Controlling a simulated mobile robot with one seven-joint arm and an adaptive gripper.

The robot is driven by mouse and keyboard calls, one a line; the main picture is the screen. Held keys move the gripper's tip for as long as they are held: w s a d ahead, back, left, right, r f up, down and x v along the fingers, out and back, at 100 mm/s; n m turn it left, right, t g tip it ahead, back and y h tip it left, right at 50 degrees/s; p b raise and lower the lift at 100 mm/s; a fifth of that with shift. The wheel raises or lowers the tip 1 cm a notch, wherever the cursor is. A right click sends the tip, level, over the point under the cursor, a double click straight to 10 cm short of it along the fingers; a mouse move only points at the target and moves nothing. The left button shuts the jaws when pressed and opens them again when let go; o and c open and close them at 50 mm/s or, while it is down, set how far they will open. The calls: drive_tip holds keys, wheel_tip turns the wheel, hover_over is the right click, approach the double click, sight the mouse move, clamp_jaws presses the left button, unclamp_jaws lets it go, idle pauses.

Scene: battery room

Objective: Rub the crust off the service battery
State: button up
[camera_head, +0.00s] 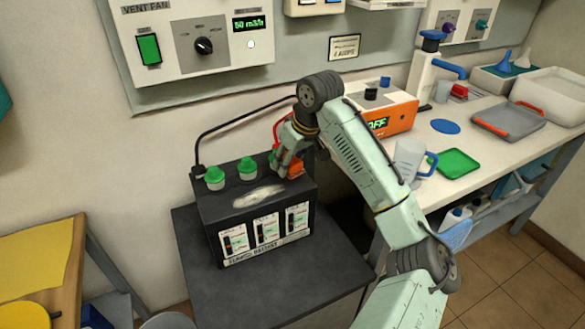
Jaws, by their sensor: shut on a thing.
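The black service battery (213,211) stands on a dark stand, its front bearing several white gauge panels and a name strip. A pale whitish crust patch (258,196) lies on its top, towards the front. Two green caps (215,178) show on the top left. My gripper (291,168) is over the battery's right rear top, behind and right of the crust and apart from it. It is shut on a red-orange thing (296,167), mostly hidden by the fingers; I cannot tell whether it is a clamp or a tool.
A black cable (235,122) runs to the battery's left rear corner. An orange charger reading OFF (396,119), a jug (407,160), a green tray (458,163) and a grey tray (509,124) occupy the right bench. The dark stand (290,275) is clear before the battery.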

drive_tip(key=shift+r, duration=1.35)
